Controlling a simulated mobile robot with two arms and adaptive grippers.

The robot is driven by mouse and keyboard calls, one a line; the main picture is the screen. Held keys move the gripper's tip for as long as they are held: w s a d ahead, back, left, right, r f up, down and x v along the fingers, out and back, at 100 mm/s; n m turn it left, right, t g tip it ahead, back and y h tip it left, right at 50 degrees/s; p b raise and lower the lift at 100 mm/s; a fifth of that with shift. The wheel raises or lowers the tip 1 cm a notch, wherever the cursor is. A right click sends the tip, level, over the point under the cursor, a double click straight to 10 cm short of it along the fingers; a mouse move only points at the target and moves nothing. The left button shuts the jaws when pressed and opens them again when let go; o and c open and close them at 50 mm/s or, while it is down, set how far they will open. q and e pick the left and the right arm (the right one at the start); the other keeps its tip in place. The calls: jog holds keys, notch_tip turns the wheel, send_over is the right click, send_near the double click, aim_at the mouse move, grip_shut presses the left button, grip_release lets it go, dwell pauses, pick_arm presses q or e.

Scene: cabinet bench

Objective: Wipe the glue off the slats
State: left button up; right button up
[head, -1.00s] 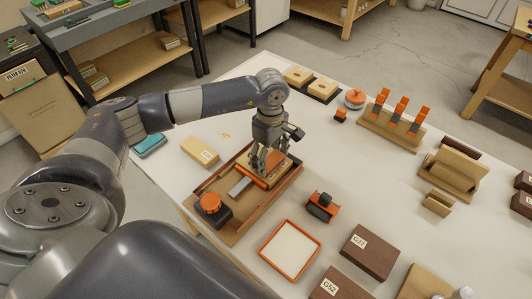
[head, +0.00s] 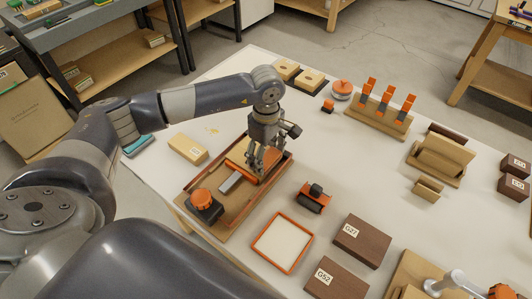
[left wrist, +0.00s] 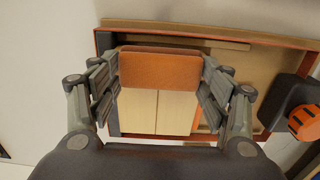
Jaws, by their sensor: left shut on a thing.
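The shallow wooden tray (head: 228,215) lies on the white bench, with pale slats inside it that show in the left wrist view (left wrist: 155,112). My left gripper (head: 262,165) points down over the far end of the tray. In the left wrist view my left gripper (left wrist: 160,85) is shut on an orange-brown pad (left wrist: 160,70), its fingers at the pad's two sides. The pad covers part of the slats; I cannot tell if it touches them. No glue is clearly visible. My right gripper is out of view.
A dark block with an orange knob (head: 203,203) sits at the tray's near end. An orange-rimmed white tray (head: 283,243), a small orange-and-black tool (head: 313,197) and dark boxes (head: 362,241) lie to the right. A pale labelled block (head: 188,149) lies left.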

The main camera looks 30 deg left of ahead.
aim_at(238, 146)
pick_arm(q)
jog(key=shift+w+a+b, duration=0.15)
jog(key=shift+a+b, duration=0.2)
jog(key=shift+a, duration=0.75)
jog(key=shift+w+a+b, duration=0.15)
jog(key=shift+a+b, duration=0.2)
jog(key=shift+a, duration=0.7)
jog(key=shift+w+a+b, duration=0.1)
jog(key=shift+a+b, duration=0.25)
jog(key=shift+a, duration=0.7)
jog(key=shift+a, duration=0.1)
jog(key=shift+w+a+b, duration=0.15)
jog(key=shift+a+b, duration=0.2)
jog(key=shift+a, duration=0.65)
jog(key=shift+w+a+b, duration=0.15)
jog(key=shift+a+b, duration=0.2)
jog(key=shift+a, duration=0.6)
jog(key=shift+r+p, duration=1.85)
jog(key=shift+r, duration=1.25)
